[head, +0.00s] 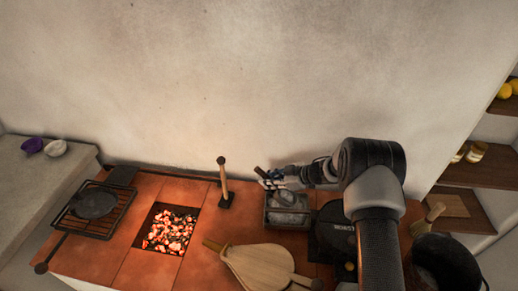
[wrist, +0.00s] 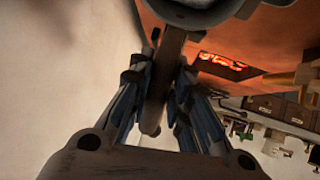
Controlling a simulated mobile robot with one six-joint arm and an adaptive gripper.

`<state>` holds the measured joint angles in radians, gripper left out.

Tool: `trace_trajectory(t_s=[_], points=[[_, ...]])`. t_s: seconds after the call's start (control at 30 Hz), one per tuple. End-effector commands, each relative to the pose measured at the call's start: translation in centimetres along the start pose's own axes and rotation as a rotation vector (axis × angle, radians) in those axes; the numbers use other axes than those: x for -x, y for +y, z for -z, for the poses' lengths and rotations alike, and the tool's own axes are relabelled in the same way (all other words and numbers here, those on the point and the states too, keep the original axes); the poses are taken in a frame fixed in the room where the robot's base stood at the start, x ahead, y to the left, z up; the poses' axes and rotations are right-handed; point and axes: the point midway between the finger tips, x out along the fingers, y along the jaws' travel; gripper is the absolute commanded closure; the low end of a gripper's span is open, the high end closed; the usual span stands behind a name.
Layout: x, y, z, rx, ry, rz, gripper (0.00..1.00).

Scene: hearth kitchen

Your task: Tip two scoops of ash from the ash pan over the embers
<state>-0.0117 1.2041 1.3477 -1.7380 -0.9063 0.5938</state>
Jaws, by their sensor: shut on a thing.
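The embers (head: 170,231) glow orange and pale in a square opening in the tiled hearth top; their red glow also shows in the wrist view (wrist: 222,62). The ash pan (head: 287,222) is a grey rectangular tray right of them, with pale grey ash in it. My gripper (head: 270,179) is over the pan's back left part, shut on a dark handle (head: 261,171), seemingly the scoop's. In the wrist view the brown handle (wrist: 168,62) runs between my fingers (wrist: 163,85) to a grey rounded metal part (wrist: 192,12). I cannot tell whether the scoop holds ash.
An upright wooden-handled tool (head: 224,186) stands between embers and pan. Wooden bellows (head: 257,265) lie in front. A grill rack with a dark pan (head: 93,204) is at the left. A black pot (head: 445,262) and a brush (head: 434,213) are at the right. A plain wall rises behind.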

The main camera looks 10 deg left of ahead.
Motion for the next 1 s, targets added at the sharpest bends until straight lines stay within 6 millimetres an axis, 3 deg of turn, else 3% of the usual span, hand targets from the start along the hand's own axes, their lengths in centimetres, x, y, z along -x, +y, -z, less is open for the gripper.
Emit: trace_trajectory(t_s=[1.0], points=[[2.9,0.6,4.0,0.033,-0.222,0.003,1.00]])
